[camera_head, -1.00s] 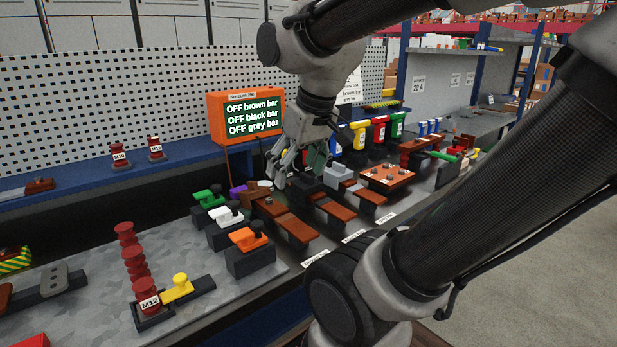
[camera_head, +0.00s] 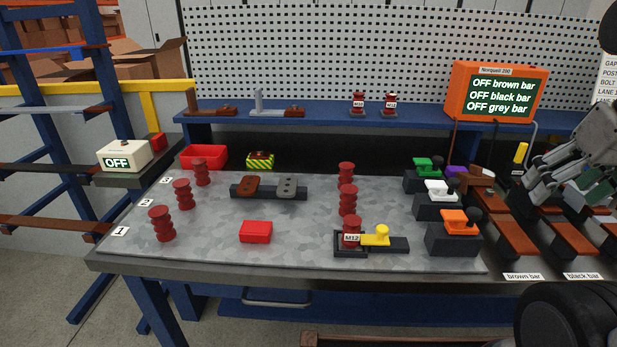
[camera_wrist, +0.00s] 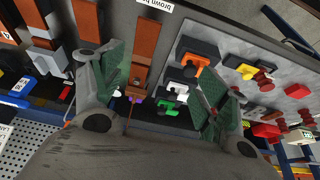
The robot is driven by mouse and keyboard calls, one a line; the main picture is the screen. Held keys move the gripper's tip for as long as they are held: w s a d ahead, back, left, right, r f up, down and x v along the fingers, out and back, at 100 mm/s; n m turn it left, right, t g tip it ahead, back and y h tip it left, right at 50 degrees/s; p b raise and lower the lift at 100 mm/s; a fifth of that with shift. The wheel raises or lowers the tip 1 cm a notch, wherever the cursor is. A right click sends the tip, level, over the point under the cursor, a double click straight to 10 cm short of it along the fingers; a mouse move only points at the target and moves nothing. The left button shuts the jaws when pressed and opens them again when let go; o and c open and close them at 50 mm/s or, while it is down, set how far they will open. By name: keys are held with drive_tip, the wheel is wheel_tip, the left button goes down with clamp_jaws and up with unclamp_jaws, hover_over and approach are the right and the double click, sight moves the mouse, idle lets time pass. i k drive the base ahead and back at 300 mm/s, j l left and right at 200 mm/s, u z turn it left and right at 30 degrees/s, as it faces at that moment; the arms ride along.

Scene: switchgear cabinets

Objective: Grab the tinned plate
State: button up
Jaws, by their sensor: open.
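A grey plate with holes (camera_head: 287,186), which looks like the tinned plate, lies on the right part of a dark block (camera_head: 268,194) on the speckled bench top. A brown plate (camera_head: 246,185) lies on the left part of the same block. My gripper (camera_head: 552,192) is at the right edge of the head view, above the copper bars and well to the right of the plate. In the wrist view my gripper (camera_wrist: 162,88) has its fingers spread wide, with nothing held between them. I cannot make out the grey plate clearly in the wrist view.
Dark red insulators (camera_head: 347,200) stand right of the plate, others (camera_head: 183,194) left. A red box (camera_head: 256,232) sits in front, a yellow-black striped block (camera_head: 260,160) behind. Green, white and orange-topped switches (camera_head: 454,228) stand between plate and gripper. An orange display (camera_head: 498,92) stands behind.

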sight(287, 188)
drive_tip(key=i+j, duration=0.1)
drive_tip(key=j, duration=0.7)
drive_tip(key=i+j, duration=0.1)
drive_tip(key=j, duration=0.65)
